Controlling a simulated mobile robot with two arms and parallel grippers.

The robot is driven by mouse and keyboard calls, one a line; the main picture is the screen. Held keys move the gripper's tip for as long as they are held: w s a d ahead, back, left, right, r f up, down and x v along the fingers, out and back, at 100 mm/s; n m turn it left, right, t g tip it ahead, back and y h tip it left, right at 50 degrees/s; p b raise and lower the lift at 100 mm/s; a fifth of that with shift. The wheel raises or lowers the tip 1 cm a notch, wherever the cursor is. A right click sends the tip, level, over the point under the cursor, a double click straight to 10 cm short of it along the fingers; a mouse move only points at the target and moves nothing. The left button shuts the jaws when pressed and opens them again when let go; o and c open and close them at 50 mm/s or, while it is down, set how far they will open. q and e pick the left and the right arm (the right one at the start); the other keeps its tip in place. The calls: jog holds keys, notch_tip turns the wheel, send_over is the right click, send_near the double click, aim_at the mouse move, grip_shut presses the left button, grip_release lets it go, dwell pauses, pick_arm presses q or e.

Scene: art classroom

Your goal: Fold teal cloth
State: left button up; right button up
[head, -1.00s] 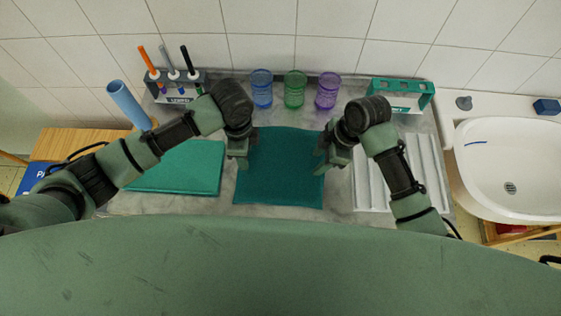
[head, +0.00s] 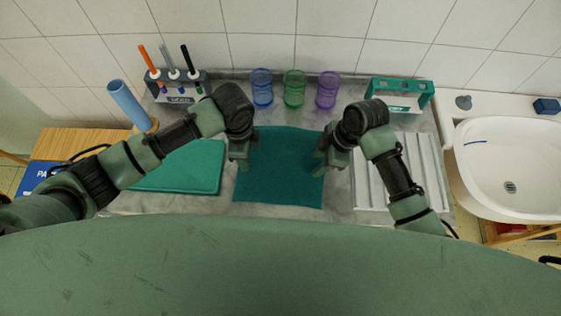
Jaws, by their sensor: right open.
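The teal cloth (head: 279,172) lies spread flat on the grey counter, in the middle of the head view. My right gripper (head: 322,166) is open at the cloth's right edge. My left gripper (head: 240,160) is at the cloth's left edge, pointing down. Its fingers are small and partly hidden by its own wrist, so I cannot tell whether it is open or shut. I cannot tell whether either gripper touches the cloth.
A green mat (head: 180,168) lies left of the cloth, a white ribbed tray (head: 425,172) right. Blue (head: 262,88), green (head: 294,90) and purple (head: 326,90) cups stand behind. A brush rack (head: 178,92), blue cylinder (head: 127,104), teal rack (head: 401,90) and sink (head: 510,165) surround.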

pick_arm(q)
jog(key=shift+s, duration=0.1)
grip_shut()
pick_arm(e)
grip_shut()
pick_arm(q)
jog(key=shift+f, duration=0.1)
pick_arm(e)
jog(key=shift+f, duration=0.1)
